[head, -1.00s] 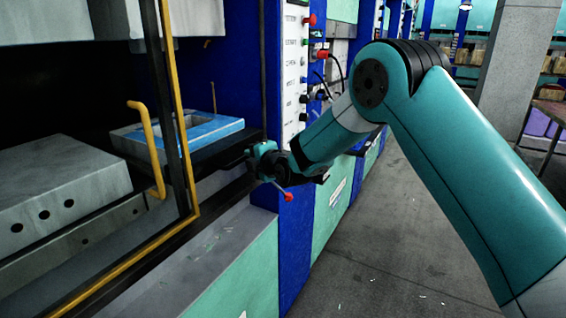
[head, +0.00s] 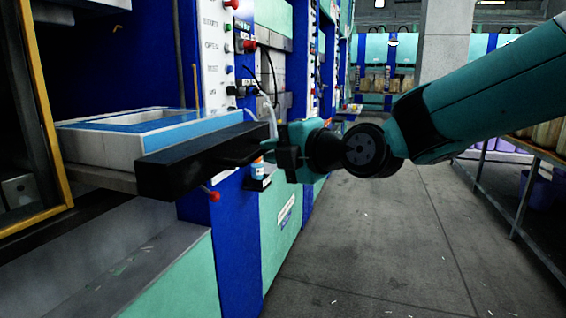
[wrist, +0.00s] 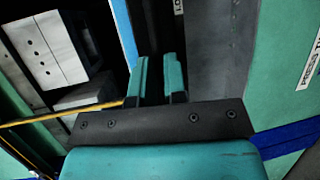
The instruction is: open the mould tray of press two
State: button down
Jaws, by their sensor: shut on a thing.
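The mould tray shows a thick black front bar (head: 200,160) that sticks out past the press front into the aisle. On it sits a pale grey mould with a blue top (head: 165,127). My gripper (head: 272,150) is at the outer side of the black bar, shut on its dark handle, which is mostly hidden by the fingers. In the wrist view my fingers (wrist: 160,78) are close together, and a strip of the blue-edged mould (wrist: 125,35) shows beside them.
A control panel with buttons (head: 215,50) stands behind the tray. A red-knobbed lever (head: 213,196) sits below it. The yellow-edged guard frame (head: 42,110) is at the left. The grey aisle floor (head: 370,250) is open; a rack (head: 530,160) stands at right.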

jog(key=shift+d+f, duration=0.55)
jog(key=shift+d, duration=0.05)
jog(key=c, duration=1.3)
grip_release()
jog(key=shift+o, duration=0.6)
jog(key=shift+r, duration=0.15)
jog(key=shift+r, duration=0.1)
jog(key=b+v, duration=0.3)
jog(key=v, duration=1.4)
jog(key=shift+r+b, duration=0.15)
jog(key=shift+b, duration=0.2)
jog(key=shift+s, duration=0.15)
